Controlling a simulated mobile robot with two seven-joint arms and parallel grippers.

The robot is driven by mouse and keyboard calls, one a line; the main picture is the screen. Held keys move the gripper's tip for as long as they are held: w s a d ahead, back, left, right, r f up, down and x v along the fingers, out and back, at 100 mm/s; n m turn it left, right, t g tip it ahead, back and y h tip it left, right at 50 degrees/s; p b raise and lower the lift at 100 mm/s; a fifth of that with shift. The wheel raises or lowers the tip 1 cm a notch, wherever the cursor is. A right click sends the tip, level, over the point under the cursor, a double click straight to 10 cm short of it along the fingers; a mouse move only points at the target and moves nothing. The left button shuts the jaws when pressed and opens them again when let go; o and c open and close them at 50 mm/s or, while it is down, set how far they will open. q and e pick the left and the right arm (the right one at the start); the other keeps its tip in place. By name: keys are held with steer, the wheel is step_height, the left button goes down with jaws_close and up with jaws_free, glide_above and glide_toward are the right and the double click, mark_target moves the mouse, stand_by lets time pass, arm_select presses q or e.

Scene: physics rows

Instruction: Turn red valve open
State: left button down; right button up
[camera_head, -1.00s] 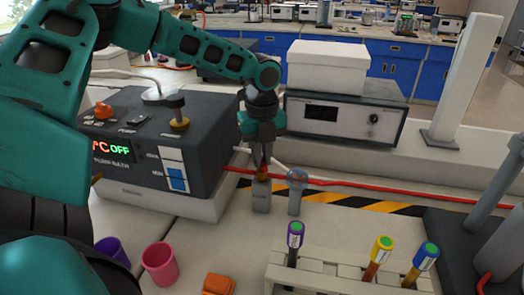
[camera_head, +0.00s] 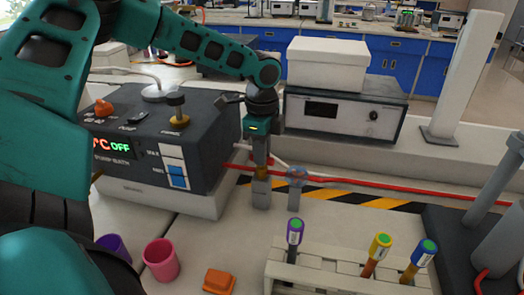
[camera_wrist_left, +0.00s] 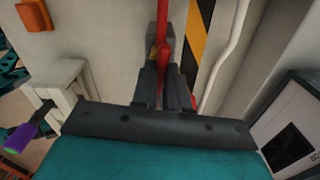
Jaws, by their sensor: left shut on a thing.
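The red valve's post (camera_head: 261,197) with its brass neck (camera_head: 262,173) stands on the bench, right of the pump bath. My left gripper (camera_head: 262,160) points down onto the valve top and hides most of the handle in the head view. In the left wrist view the red handle (camera_wrist_left: 163,45) shows between the two dark fingers (camera_wrist_left: 165,88), which are shut on it. My right gripper is in neither view.
The pump bath (camera_head: 165,140) is close on the left. A red hose (camera_head: 400,188) runs along the bench. A tube rack (camera_head: 345,268) and an orange block (camera_head: 219,281) lie nearer.

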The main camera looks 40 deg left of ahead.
arm_select(q)
steer(key=shift+a+r+n, duration=0.1)
steer(key=shift+n, duration=0.6)
steer(key=c, duration=1.1)
jaws_free()
steer(key=shift+c, duration=0.2)
step_height(320, 180, up, 13)
steer(key=p, duration=0.1)
